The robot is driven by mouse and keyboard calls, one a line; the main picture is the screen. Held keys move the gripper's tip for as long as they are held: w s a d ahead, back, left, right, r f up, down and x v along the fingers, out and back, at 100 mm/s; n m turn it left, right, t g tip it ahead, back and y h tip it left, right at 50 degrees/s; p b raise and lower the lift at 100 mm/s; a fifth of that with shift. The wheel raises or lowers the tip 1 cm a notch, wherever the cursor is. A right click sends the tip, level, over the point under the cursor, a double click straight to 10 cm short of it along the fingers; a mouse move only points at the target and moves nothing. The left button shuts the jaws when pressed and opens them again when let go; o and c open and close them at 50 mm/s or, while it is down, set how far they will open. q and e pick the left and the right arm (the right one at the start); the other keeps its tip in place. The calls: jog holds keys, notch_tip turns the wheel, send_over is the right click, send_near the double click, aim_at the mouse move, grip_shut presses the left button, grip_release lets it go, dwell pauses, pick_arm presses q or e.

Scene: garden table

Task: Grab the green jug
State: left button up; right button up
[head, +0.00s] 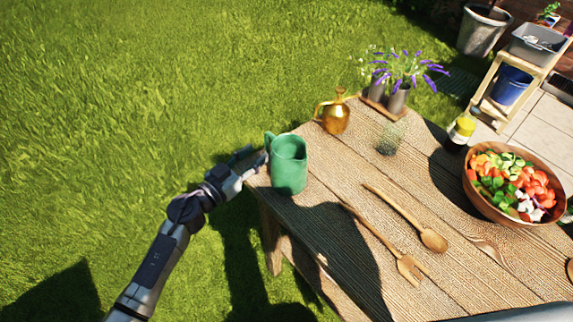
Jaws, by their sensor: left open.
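The green jug (289,166) stands upright near the left end of the wooden table. Its handle is on its upper left side. My left gripper (251,160) is open just left of the jug, with its fingers close to the handle side. I cannot tell whether a finger touches the jug. My right gripper is not in view.
A brass pitcher (336,116) stands behind the jug. Two wooden utensils (407,218) lie to its right on the table (340,185). Farther right are a clear glass (391,139), a yellow-capped jar (461,131) and a salad bowl (480,201). Vases with purple flowers (398,99) stand at the far edge.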

aim_at(267, 147)
pick_arm(q)
jog(key=shift+w+d, duration=0.35)
jog(key=shift+w, duration=0.1)
jog(key=x, duration=0.3)
jog(key=shift+w+d+r+b, duration=0.2)
jog(key=shift+w+b, duration=0.1)
jog(key=shift+b, duration=0.1)
jog(key=shift+w+d, duration=0.3)
jog(key=shift+w, duration=0.05)
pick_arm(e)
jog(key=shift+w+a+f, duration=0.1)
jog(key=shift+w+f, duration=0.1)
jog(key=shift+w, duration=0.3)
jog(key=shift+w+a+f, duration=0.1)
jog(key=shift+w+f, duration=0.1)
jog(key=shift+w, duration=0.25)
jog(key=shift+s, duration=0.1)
pick_arm(q)
grip_shut()
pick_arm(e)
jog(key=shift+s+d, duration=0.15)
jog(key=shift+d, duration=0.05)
pick_arm(q)
jog(key=shift+r, duration=0.1)
